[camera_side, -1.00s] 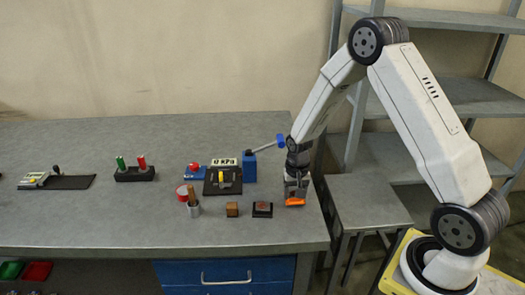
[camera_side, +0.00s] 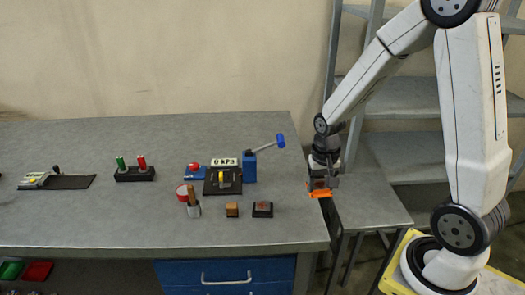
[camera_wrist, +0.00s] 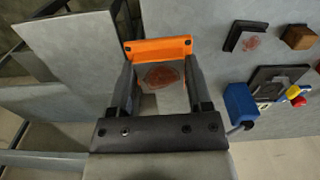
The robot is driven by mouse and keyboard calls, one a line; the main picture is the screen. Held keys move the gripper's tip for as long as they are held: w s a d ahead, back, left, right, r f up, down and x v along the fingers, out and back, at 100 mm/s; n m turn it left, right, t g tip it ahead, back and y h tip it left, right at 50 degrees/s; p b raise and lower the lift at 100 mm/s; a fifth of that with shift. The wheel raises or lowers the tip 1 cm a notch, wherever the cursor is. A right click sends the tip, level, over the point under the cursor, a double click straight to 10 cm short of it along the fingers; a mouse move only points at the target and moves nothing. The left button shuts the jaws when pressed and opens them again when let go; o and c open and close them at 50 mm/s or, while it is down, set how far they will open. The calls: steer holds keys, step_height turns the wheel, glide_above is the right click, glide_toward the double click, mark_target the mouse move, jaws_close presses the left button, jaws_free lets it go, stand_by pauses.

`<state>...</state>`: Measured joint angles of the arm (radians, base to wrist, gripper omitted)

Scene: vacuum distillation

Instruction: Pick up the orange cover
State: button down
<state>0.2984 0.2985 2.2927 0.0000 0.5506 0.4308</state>
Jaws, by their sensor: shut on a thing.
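My gripper is shut on the cover.
Shelves (camera_side: 410,110) stand right of the bench.

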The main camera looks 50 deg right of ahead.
steer(key=shift+s+a+r, duration=0.15)
steer(key=shift+s+r, duration=0.2)
steer(key=shift+s, duration=0.45)
steer(key=shift+s+a+r, duration=0.2)
steer(key=shift+s+r, duration=0.2)
steer(key=shift+s, duration=0.4)
steer(key=shift+s+a+r, duration=0.15)
steer(key=shift+s+r, duration=0.2)
steer(key=shift+s, duration=0.45)
